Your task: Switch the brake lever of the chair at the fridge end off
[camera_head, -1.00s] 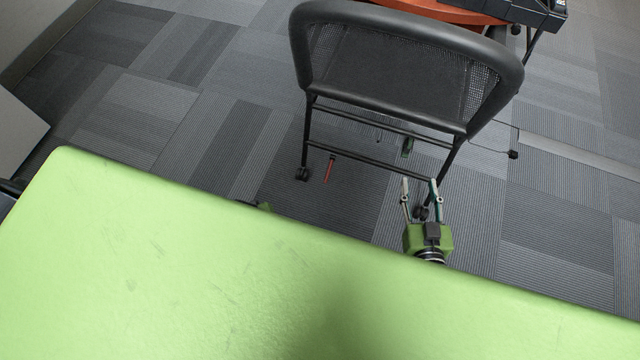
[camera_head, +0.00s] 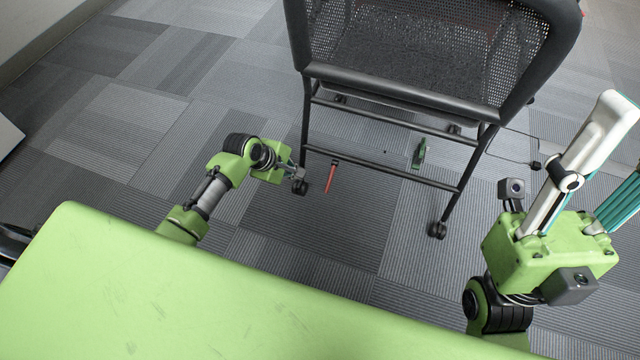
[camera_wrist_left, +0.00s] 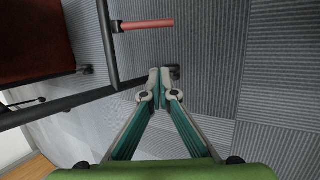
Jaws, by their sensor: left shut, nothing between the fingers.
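A black mesh-backed chair (camera_head: 420,60) on casters stands ahead of my body, seen from behind. A red lever (camera_head: 331,175) hangs from its lower crossbar near the left leg; a green lever (camera_head: 419,153) is farther right. My left gripper (camera_head: 297,176) is shut and empty beside the left leg, left of the red lever. In the left wrist view its fingertips (camera_wrist_left: 159,74) meet below the red lever (camera_wrist_left: 147,25), apart from it in the picture. My right gripper (camera_head: 618,145) is raised at the right, its fingers spread and empty, one cut off by the picture edge.
The chair's left caster (camera_head: 300,187) is close to my left gripper. A thin cable (camera_head: 515,155) runs at the chair's right side. Carpet (camera_head: 130,110) is clear to the left. No fridge shows.

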